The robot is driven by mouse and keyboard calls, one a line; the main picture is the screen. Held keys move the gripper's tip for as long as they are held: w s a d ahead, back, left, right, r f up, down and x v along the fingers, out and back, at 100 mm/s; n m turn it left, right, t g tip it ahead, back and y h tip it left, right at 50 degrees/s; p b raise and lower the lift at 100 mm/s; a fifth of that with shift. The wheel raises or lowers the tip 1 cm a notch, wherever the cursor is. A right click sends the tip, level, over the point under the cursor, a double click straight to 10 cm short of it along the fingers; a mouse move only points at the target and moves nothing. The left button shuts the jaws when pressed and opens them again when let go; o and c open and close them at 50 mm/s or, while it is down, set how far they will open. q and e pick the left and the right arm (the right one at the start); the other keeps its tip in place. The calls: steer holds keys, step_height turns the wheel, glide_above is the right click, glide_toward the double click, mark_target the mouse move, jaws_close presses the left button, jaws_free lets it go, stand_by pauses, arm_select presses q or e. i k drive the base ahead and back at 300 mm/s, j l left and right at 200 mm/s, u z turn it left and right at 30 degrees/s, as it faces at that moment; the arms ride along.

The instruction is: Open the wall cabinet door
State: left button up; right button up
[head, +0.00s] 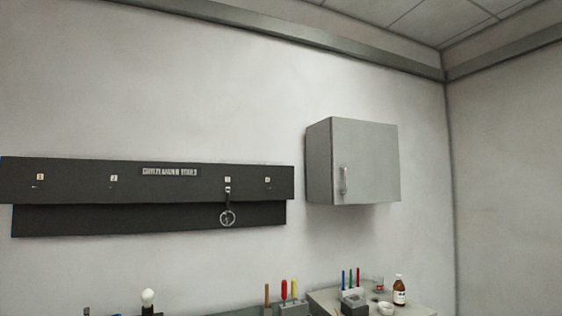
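The grey wall cabinet (368,150) hangs on the back wall, right of the middle in the head view. Its door faces me and looks shut, with no visible gap. A vertical metal handle (343,181) sits near the door's lower left edge. The cabinet's darker left side also shows. Neither my left nor my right gripper is in view.
Below, screwdriver-like tools stand in a holder (293,309). A brown bottle (399,291) stands on a surface under the cabinet. The wall around the cabinet is clear.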

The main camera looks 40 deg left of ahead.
mark_target(365, 160)
steer(key=u, duration=1.25)
steer(key=i+l+u, duration=0.15)
steer(key=l+u, duration=0.15)
steer(key=i+l+u, duration=0.25)
steer(key=l, duration=0.2)
steer(key=l+u, duration=0.55)
steer(key=l, duration=0.3)
